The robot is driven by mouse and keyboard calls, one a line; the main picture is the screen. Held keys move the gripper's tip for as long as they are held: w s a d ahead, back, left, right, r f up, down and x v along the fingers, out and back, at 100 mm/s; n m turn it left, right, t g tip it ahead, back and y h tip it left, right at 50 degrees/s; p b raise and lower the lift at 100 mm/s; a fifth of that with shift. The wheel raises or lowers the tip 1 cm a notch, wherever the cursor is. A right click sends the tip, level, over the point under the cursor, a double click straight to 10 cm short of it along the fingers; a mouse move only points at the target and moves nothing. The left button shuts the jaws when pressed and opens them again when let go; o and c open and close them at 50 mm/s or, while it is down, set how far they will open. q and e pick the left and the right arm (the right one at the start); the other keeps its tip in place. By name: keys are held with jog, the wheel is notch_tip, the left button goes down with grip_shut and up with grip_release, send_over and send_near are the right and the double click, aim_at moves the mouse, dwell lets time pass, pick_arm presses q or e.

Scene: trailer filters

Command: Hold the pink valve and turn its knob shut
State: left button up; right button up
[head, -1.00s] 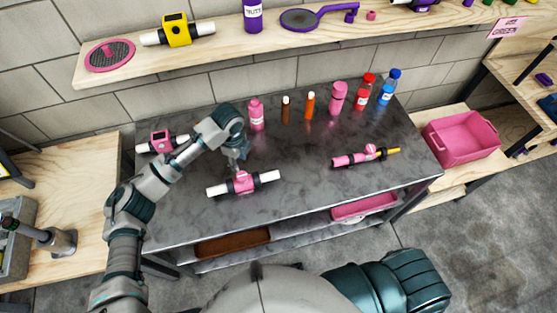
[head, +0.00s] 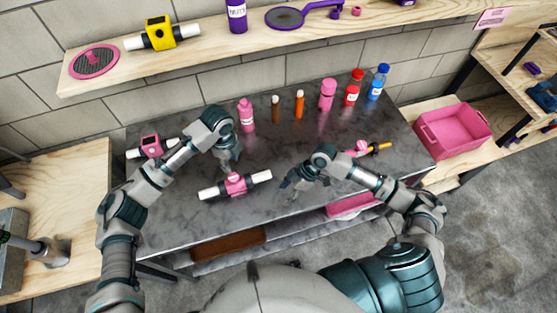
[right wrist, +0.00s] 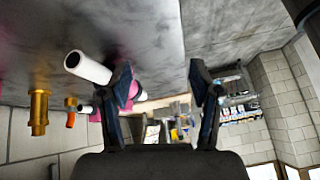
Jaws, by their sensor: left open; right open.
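The pink valve (head: 235,189) lies on the dark table in the head view, with a white pipe end on each side and a round pink knob (head: 233,178) on top. My left gripper (head: 228,164) is open just behind and above the valve; I cannot tell whether it touches it. My right gripper (head: 289,187) is open and empty, a little to the right of the valve's right pipe end. In the right wrist view, the fingers of my right gripper (right wrist: 162,72) are spread. A white pipe end (right wrist: 88,68) and pink body show there, partly hidden by one finger.
A square pink fitting (head: 152,146) with pipe ends lies at the table's left. Several bottles, including a pink bottle (head: 247,115) and a blue one (head: 378,82), line the back. A pink-and-yellow part (head: 372,149) is partly hidden behind my right arm. A pink bin (head: 455,133) stands right.

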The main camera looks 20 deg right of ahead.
aim_at(233, 177)
jog(key=w+r+n+t+h, duration=0.2)
jog(key=w+r+n+t, duration=0.15)
jog(key=w+r, duration=0.45)
jog(key=x, duration=1.3)
jog(key=shift+s+f, duration=0.1)
jog(key=shift+s, duration=0.1)
jog(key=x, duration=0.3)
jog(key=shift+a, duration=0.4)
jog(key=shift+a+f, duration=0.35)
jog(key=shift+d, duration=0.25)
jog(key=shift+c, duration=0.6)
jog(key=shift+d, duration=0.3)
grip_shut()
pick_arm(q)
jog(key=o, duration=0.5)
jog(key=shift+a+r, duration=0.15)
pick_arm(e)
jog(key=shift+a, duration=0.45)
pick_arm(q)
jog(key=shift+o, duration=0.2)
notch_tip(233, 177, down, 9)
jog(key=n, duration=0.5)
pick_arm(e)
jog(key=shift+d, duration=0.25)
pick_arm(q)
jog(key=shift+a+f, duration=0.1)
jog(key=shift+f, duration=0.4)
pick_arm(e)
jog(key=shift+w+a, duration=0.1)
